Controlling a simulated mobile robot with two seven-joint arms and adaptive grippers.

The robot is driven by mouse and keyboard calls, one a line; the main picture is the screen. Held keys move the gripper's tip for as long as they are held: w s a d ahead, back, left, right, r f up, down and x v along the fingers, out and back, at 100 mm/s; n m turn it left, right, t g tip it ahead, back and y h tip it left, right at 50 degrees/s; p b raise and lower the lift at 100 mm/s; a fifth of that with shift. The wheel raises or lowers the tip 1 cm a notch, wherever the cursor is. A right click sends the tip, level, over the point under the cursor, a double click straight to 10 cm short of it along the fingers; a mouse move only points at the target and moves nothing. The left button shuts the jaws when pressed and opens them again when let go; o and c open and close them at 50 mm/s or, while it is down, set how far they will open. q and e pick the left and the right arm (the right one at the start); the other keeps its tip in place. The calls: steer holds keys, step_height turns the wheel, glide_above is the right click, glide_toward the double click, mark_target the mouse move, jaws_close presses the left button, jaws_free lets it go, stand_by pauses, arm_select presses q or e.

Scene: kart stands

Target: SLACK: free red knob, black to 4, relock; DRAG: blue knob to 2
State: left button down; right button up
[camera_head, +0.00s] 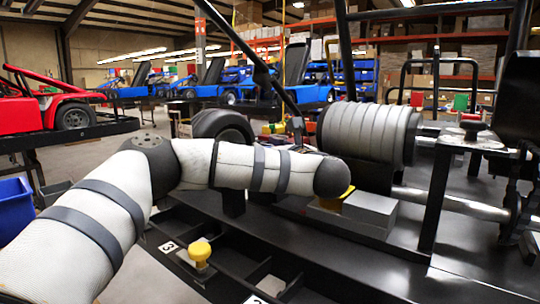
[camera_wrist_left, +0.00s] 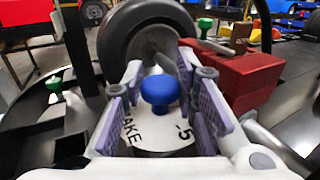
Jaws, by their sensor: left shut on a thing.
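My left gripper (camera_wrist_left: 160,76) is shut on a blue knob (camera_wrist_left: 159,92) in the left wrist view, with a purple-lined finger on either side of it. The knob stands over a white plate (camera_wrist_left: 160,138) that shows the letters "AKE" and a "5"; the rest of its marking is hidden. In the head view the forearm covers the gripper and the blue knob. I cannot make out a black knob or the SLACK and DRAG labels. My right gripper is not in view.
A yellow knob (camera_head: 200,251) stands on the black frame near plates marked 3 and 2. A grey ribbed cylinder (camera_head: 362,132) and a grey block (camera_head: 370,208) stand beyond my wrist. The wrist view shows a tyre (camera_wrist_left: 148,30), a red block (camera_wrist_left: 238,78) and green knobs (camera_wrist_left: 54,84).

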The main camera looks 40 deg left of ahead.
arm_select(q)
steer(key=shift+n+g+b, duration=0.3)
steer(key=shift+n+g, duration=0.2)
steer(key=shift+g, duration=0.2)
steer(key=c, duration=1.3)
jaws_free()
steer(key=v, duration=1.2)
steer(key=shift+f, duration=0.25)
